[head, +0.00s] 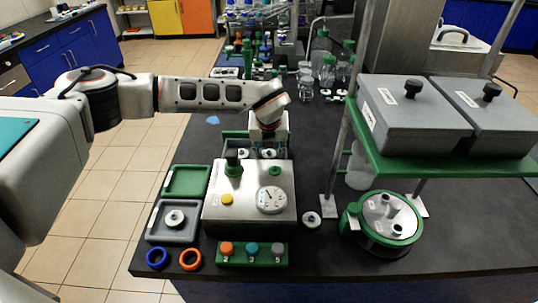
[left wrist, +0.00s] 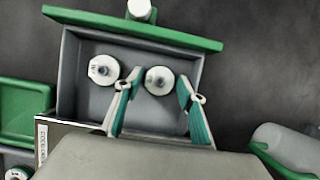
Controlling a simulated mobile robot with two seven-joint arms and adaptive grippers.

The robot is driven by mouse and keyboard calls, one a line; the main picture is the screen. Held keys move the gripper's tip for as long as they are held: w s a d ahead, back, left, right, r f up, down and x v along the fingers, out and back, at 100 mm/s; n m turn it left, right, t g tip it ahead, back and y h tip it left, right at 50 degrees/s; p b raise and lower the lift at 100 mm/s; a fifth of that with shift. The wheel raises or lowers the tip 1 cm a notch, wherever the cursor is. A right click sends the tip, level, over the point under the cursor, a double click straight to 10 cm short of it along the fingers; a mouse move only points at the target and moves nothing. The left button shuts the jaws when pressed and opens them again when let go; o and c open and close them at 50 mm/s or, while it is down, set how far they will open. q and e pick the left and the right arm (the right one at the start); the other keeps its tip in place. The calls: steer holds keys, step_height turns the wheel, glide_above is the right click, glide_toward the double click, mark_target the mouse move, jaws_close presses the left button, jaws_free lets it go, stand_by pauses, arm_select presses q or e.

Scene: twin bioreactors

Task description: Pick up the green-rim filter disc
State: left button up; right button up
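A grey drawer with a green front (left wrist: 130,28) extends from the far side of a steel instrument box (head: 250,200). Two pale discs lie in it: a left disc (left wrist: 103,70) and a right disc (left wrist: 159,80). They also show in the head view, at the left (head: 243,153) and right (head: 269,153). I cannot tell a green rim on either. My left gripper (left wrist: 158,84) is open above the drawer, its teal-padded fingers on either side of the right disc. Whether they touch it is unclear. My right gripper is not in view.
A grey tray (head: 158,235) holds another disc (head: 174,218), beside a green tray (head: 187,181). A loose disc (head: 311,218) lies right of the box. A green-rimmed round vessel (head: 390,218) and a green shelf (head: 400,165) stand to the right. Glassware crowds the back.

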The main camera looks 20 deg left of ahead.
arm_select(q)
steer(key=c, duration=0.5)
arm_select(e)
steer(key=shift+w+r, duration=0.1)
arm_select(q)
steer(key=shift+r, duration=0.1)
